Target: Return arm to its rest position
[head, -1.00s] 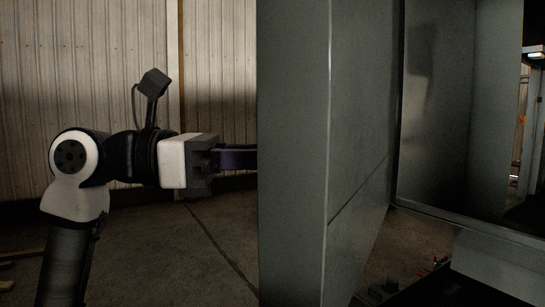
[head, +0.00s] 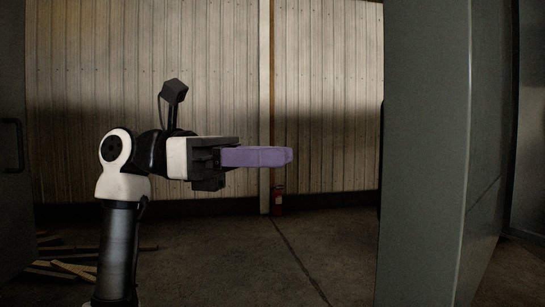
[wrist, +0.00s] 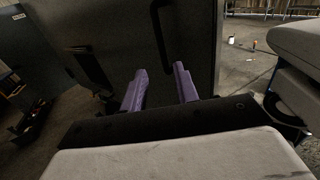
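My gripper (head: 290,156) is held out level to the right in the head view, at the end of my black and white arm. Its purple fingers stand in free air, left of the grey enclosure panel. In the wrist view, my gripper (wrist: 160,70) shows two purple fingers spread apart with nothing between them. The grey enclosure (head: 425,150) fills the right side of the head view. Its inside is mostly out of view.
A dark panel with a handle (head: 12,145) stands at the left edge. Wooden planks (head: 70,268) lie on the floor at left. A red fire extinguisher (head: 278,200) stands by the corrugated wall (head: 330,90). Open floor (head: 240,260) lies between.

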